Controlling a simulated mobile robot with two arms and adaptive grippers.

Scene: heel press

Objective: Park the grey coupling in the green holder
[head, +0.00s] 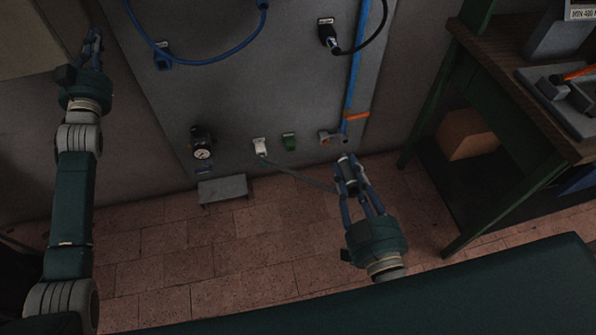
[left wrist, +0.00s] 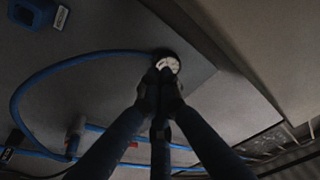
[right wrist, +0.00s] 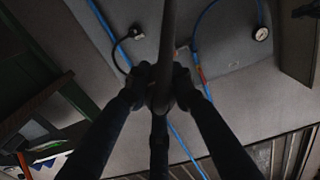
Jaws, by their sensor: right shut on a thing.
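The grey coupling (head: 347,163) is a short dark cylinder with a pale end, held between the fingers of my right gripper (head: 350,178) in front of the wall panel. A grey hose runs from it to a white fitting. In the right wrist view my right gripper (right wrist: 160,85) closes around a dark grey cylindrical length. The green holder (head: 289,141) is low on the panel, left of and beyond the coupling, and apart from it. It looks empty. My left gripper (head: 92,45) is raised at the far left, its fingertips together with nothing seen between them.
The white fitting (head: 260,147) is left of the green holder; an orange-brown fitting (head: 328,137) is right of it. A gauge (head: 202,153) and grey step (head: 222,189) are further left. A workbench (head: 530,110) stands at right. A blue hose (head: 355,75) runs down the panel.

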